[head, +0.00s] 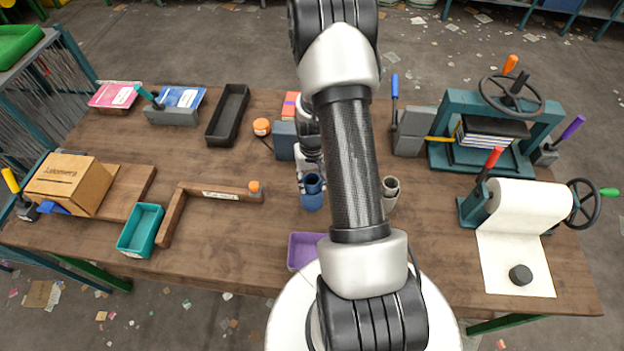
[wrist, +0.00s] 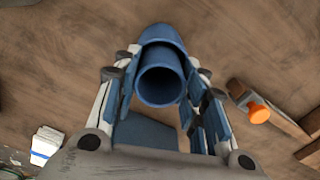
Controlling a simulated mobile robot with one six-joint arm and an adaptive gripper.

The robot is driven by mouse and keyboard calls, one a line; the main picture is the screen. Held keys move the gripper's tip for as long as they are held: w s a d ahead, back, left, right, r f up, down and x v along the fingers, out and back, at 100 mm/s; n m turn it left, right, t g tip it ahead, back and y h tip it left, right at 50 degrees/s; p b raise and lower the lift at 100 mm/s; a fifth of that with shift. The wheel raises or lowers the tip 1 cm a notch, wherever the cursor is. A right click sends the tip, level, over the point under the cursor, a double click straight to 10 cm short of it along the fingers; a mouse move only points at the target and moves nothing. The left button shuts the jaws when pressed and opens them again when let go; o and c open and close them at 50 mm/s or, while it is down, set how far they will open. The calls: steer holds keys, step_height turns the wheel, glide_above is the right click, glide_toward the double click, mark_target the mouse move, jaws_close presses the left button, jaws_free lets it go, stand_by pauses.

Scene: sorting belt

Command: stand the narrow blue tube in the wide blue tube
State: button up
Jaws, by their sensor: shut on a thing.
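My gripper (wrist: 160,100) is shut on the narrow blue tube (wrist: 160,84), whose open round end faces the wrist camera between the fingers. The wide blue tube (wrist: 164,34) shows just beyond it in the wrist view, its curved edge partly covered by the narrow one. In the head view the wide blue tube (head: 312,202) stands on the table beside my arm, with the narrow blue tube (head: 312,182) directly over its top. I cannot tell whether the narrow tube's lower end is inside the wide one or only above it. My arm hides part of the area.
Grey tubes (head: 390,190) stand close by on the right. A purple tray (head: 305,252) lies nearer the front edge. A blue-grey block (head: 284,140) is behind. A wooden corner frame with an orange knob (head: 254,187) lies left; bare table lies between.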

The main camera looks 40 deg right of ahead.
steer(key=shift+f, duration=0.35)
steer(key=o, duration=0.8)
steer(key=shift+r, duration=0.1)
steer(key=shift+o, duration=0.2)
